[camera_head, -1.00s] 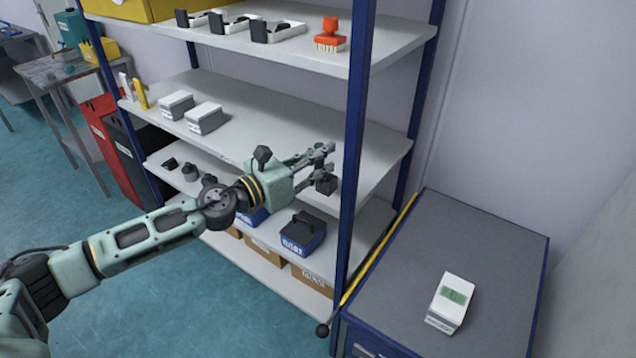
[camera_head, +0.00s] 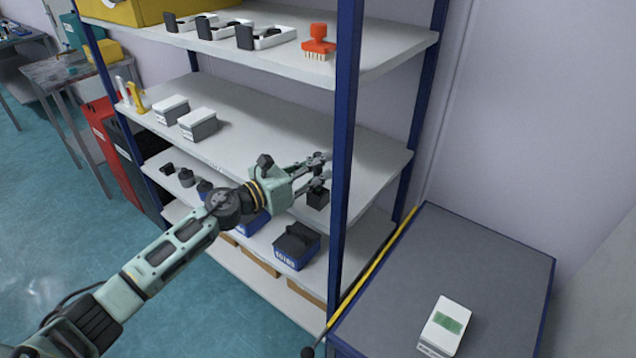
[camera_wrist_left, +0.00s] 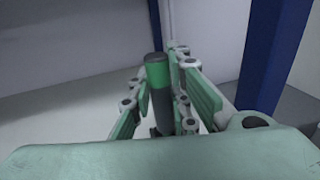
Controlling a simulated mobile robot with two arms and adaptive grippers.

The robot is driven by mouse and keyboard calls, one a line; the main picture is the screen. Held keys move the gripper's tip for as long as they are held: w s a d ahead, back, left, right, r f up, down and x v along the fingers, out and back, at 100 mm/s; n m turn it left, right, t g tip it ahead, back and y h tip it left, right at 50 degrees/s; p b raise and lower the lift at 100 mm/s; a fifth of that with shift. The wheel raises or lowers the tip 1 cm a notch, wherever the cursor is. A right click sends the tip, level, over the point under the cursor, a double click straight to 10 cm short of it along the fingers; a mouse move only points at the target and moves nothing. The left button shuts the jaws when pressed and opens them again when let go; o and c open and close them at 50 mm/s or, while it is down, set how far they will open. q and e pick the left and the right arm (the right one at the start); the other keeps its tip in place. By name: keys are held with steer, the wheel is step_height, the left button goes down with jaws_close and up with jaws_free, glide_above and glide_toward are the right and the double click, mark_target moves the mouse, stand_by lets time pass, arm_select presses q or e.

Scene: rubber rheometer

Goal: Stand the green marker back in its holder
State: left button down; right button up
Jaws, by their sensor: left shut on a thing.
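The green marker (camera_wrist_left: 158,73) shows in the left wrist view between my left gripper's fingers. It has a green band near a dark-grey top and a dark-grey body below, and looks roughly upright. My left gripper (camera_head: 321,172) is shut on it, at the right end of the middle shelf beside the blue post. The marker is hard to make out in the head view. A small black block (camera_head: 317,199), possibly the holder, is just below the fingers near the shelf's front edge. I cannot tell whether the marker touches it. My right gripper is not in view.
The blue post (camera_head: 345,150) stands close to the right of the gripper. The middle shelf (camera_head: 260,125) is mostly bare, with two grey-and-white boxes (camera_head: 198,124) at left. The upper shelf (camera_head: 375,55) overhangs it. A cabinet (camera_head: 460,260) carries a white device (camera_head: 444,326).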

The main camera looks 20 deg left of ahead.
mark_target(317, 187)
arm_select(q)
step_height(317, 187, down, 4)
steer(key=shift+r, duration=0.25)
steer(key=shift+w+f, duration=0.1)
steer(key=shift+f, duration=0.1)
steer(key=shift+f+b, duration=0.15)
steer(key=shift+b, duration=0.25)
steer(key=c, duration=1.7)
jaws_free()
steer(key=shift+o, duration=0.2)
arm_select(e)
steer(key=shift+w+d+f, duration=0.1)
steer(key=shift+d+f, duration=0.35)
